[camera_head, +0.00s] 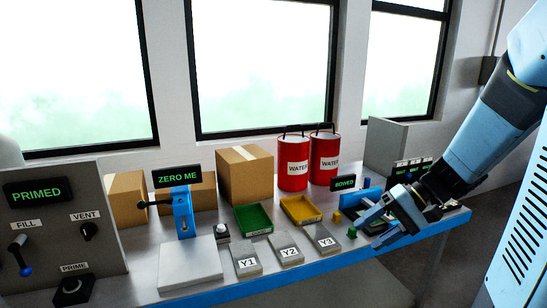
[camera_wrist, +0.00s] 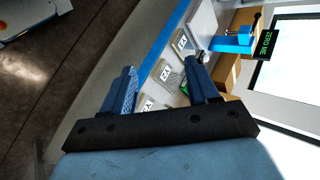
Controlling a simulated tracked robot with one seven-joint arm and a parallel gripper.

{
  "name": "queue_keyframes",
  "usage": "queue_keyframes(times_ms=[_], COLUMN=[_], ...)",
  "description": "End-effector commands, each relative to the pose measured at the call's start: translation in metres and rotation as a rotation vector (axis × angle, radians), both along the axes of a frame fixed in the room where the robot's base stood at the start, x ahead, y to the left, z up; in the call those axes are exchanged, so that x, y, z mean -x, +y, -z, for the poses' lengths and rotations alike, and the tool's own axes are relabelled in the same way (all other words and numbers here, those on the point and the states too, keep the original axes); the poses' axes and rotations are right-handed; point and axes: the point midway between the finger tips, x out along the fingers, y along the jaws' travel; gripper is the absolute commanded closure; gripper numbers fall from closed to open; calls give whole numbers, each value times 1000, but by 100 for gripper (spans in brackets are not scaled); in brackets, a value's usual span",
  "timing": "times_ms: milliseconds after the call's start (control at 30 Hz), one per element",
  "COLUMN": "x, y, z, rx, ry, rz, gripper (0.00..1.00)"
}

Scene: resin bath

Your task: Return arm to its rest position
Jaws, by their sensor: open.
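My arm (camera_head: 490,120) reaches in from the right in the head view, bent down toward the right end of the bench (camera_head: 330,262). My gripper (camera_head: 378,226) is at that end, low near the bench top, beside small yellow and green blocks (camera_head: 352,232). In the wrist view my gripper (camera_wrist: 160,68) shows two fingers spread apart with nothing between them. Plates marked Y1 (camera_head: 246,262), Y2 (camera_head: 285,250) and Y3 (camera_head: 324,239) lie to its left. Some small items behind the gripper are partly hidden.
A green tray (camera_head: 253,232) and a yellow tray (camera_head: 301,222) sit mid-bench. Red water cans (camera_head: 292,172) and cardboard boxes (camera_head: 246,185) stand behind. A blue press with a ZERO ME sign (camera_head: 178,177) and a PRIMED panel (camera_head: 70,215) are left. Open floor (camera_head: 430,265) lies in front.

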Motion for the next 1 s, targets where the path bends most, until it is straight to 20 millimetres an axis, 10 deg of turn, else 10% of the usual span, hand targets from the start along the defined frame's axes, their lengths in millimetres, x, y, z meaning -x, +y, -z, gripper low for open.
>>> queue_keyframes(times_ms=[1000], x=[87], y=[-10], z=[-100], rx=[834], ry=[-465], rz=[18], gripper=[40])
